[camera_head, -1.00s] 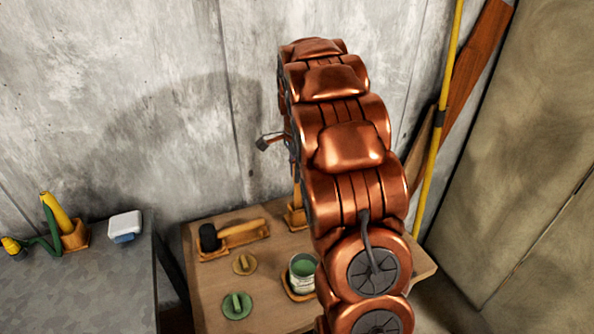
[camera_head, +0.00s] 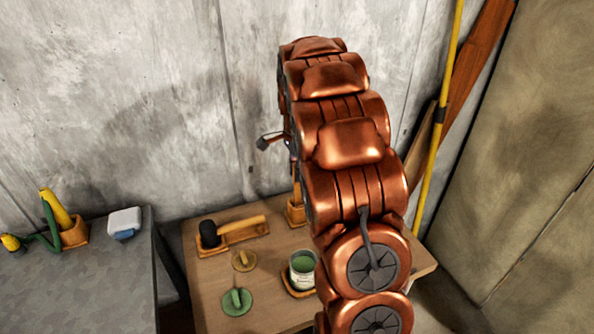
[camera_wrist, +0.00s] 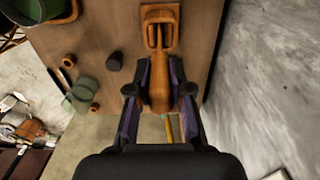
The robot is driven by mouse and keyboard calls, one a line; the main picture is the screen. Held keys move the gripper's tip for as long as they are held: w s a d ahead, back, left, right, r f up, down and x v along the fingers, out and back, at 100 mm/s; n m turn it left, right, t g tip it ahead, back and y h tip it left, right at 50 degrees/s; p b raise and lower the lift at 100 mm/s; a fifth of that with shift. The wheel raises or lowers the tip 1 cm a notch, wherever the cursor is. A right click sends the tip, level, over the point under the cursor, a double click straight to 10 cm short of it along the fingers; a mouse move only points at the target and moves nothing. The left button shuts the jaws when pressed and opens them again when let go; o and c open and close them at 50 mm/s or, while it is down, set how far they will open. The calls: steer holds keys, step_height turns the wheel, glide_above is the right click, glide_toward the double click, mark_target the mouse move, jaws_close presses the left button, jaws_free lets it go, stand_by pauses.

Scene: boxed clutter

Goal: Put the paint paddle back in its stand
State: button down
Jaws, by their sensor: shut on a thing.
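My gripper (camera_wrist: 158,85) is shut on the wooden paint paddle (camera_wrist: 158,88), whose rounded orange-brown part lies between the two dark fingers in the wrist view. The wooden stand (camera_wrist: 172,8) is at the top of that view, in line with the paddle. The paddle's far part overlaps the stand in the picture; I cannot tell whether it is inside or only above it. In the head view the stand (camera_head: 296,212) is on the table, partly behind my arm. Only a dark bit of my gripper (camera_head: 268,140) shows there, above and left of the stand.
The wooden table (camera_head: 215,290) also holds a mallet on a rack (camera_head: 240,235), a green paint can (camera_head: 303,268) and two small discs, one green (camera_head: 237,301). A grey bench (camera_head: 90,285) stands left. The concrete wall is close behind; a yellow pole (camera_head: 440,120) leans right.

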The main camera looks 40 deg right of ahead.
stand_by(0.4)
steer(key=c, duration=1)
jaws_free()
step_height(320, 180, up, 12)
steer(key=shift+f, duration=0.1)
